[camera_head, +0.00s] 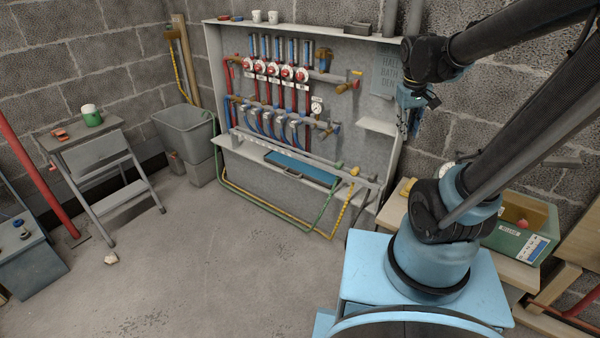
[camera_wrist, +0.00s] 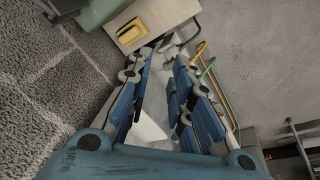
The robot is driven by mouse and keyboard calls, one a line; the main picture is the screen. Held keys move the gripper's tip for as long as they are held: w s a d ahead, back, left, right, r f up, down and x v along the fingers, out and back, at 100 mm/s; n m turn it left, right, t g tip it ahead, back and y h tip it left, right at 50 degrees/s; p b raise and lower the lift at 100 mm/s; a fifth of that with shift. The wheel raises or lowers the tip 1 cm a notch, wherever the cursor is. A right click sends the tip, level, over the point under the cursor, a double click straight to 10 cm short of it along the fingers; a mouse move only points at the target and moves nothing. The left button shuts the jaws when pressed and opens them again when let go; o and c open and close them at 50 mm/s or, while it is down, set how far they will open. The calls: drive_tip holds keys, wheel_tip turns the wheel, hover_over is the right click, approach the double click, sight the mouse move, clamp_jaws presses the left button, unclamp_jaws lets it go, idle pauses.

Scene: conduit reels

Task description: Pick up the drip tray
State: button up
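The drip tray appears to be the flat blue tray (camera_head: 302,168) with a grey rim and a small front handle. In the head view it lies on the low ledge of the grey manifold cabinet, below the pipes. My gripper (camera_head: 408,122) is raised at the cabinet's right edge, well to the right of the tray and apart from it. In the wrist view my gripper (camera_wrist: 160,62) has its two blue fingers spread with nothing held between them. I cannot make out the tray in the wrist view.
The cabinet's small white side shelf (camera_head: 379,126) is close to my gripper. Yellow and green hoses (camera_head: 326,215) loop below the ledge. A grey bin (camera_head: 185,130) and a step stool (camera_head: 100,165) stand left. A green box (camera_head: 522,235) is right. The middle floor is clear.

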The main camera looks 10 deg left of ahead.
drive_tip(key=w+a+f+n, duration=0.1)
drive_tip(key=w+a+n, duration=0.2)
drive_tip(key=w+a, duration=0.8)
drive_tip(key=w+a+f+n+t, duration=0.1)
drive_tip(key=w+a+f, duration=0.3)
drive_tip(key=a, duration=0.5)
drive_tip(key=w+a+f+n+t+h, duration=0.1)
drive_tip(key=w+a+f+n, duration=0.1)
drive_tip(key=a+f, duration=0.55)
drive_tip(key=w+a+f+n, duration=0.1)
drive_tip(key=w+a+f, duration=0.25)
drive_tip(key=a, duration=0.65)
drive_tip(key=s+a+f+n+t, duration=0.2)
drive_tip(key=s+a+f, duration=0.1)
drive_tip(key=a+f, duration=0.95)
hover_over(289, 174)
drive_tip(key=s+a, duration=0.2)
drive_tip(key=s, duration=0.1)
wheel_tip(289, 174, down, 11)
drive_tip(key=shift+n, duration=0.3)
drive_tip(key=shift+d+x, duration=0.2)
drive_tip(key=shift+x, duration=1.2)
drive_tip(key=shift+d+x, duration=0.2)
drive_tip(key=shift+x, duration=1.25)
drive_tip(key=shift+r, duration=0.15)
clamp_jaws()
